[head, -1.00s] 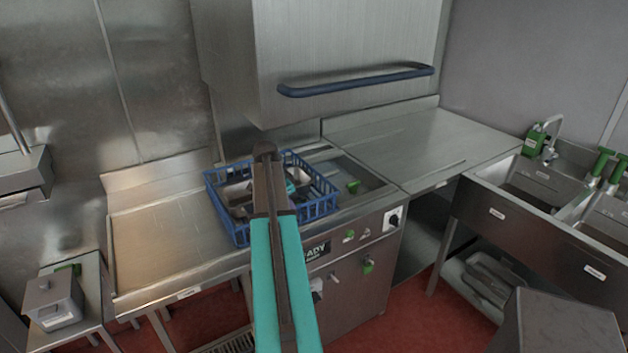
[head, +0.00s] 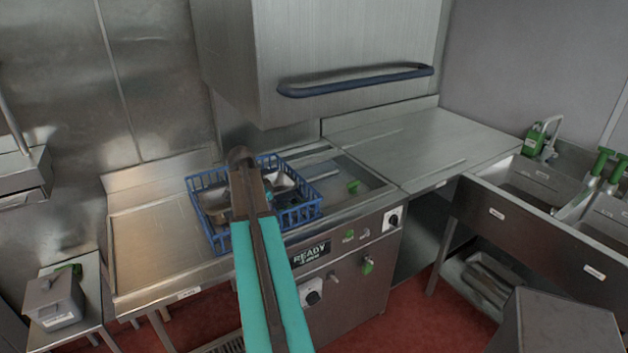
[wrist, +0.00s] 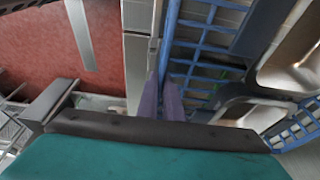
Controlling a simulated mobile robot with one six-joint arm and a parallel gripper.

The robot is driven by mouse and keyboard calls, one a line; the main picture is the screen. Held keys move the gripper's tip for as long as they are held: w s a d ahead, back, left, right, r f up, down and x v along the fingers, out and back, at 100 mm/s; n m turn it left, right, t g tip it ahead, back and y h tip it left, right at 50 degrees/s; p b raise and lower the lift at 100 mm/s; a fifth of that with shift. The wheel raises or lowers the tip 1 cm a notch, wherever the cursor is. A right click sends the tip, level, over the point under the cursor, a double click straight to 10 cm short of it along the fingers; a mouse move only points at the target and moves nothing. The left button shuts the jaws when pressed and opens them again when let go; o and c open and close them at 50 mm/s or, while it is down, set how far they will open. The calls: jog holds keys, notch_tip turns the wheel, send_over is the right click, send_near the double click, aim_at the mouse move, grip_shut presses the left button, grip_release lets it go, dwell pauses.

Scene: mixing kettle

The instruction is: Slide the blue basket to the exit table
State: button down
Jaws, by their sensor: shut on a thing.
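The blue basket (head: 302,214) is an open lattice crate holding metal pans. In the head view it sits across the join between the dishwasher's bed (head: 352,196) and the steel table on the left (head: 150,245); no label shows which table is the exit table. The basket's lattice wall (wrist: 201,45) also fills the upper right of the wrist view. My gripper (wrist: 166,82) is shut on the basket's wall at its near side. In the head view my arm crosses in front of the basket and hides the fingers and part of the pans.
The raised dishwasher hood (head: 330,55) with its blue bar handle (head: 355,78) hangs above. The left table is bare left of the basket. Another bare steel table (head: 430,145) lies to the right, then sinks (head: 535,185). A grey box (head: 52,300) stands on a low side table.

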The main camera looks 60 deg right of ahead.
jog(key=shift+w+a+r, duration=0.1)
jog(key=shift+w+a, duration=0.65)
jog(key=shift+a, duration=0.35)
jog(key=shift+w+a+f, duration=0.1)
jog(key=shift+w+a, duration=0.65)
jog(key=shift+a, duration=0.4)
jog(key=shift+w+a+r, duration=0.1)
jog(key=shift+w+a, duration=0.65)
jog(key=shift+a, duration=0.45)
jog(key=shift+w+a, duration=1.95)
jog(key=shift+a, duration=1.05)
jog(key=shift+w+a, duration=1.9)
jog(key=shift+a, duration=1.05)
jog(key=shift+w+a, duration=1.95)
jog(key=shift+a, duration=1.05)
jog(key=c, duration=1.9)
grip_release()
jog(key=shift+o, duration=0.9)
jog(key=shift+s+a, duration=0.1)
jog(key=o, duration=0.4)
jog(key=shift+c, duration=0.2)
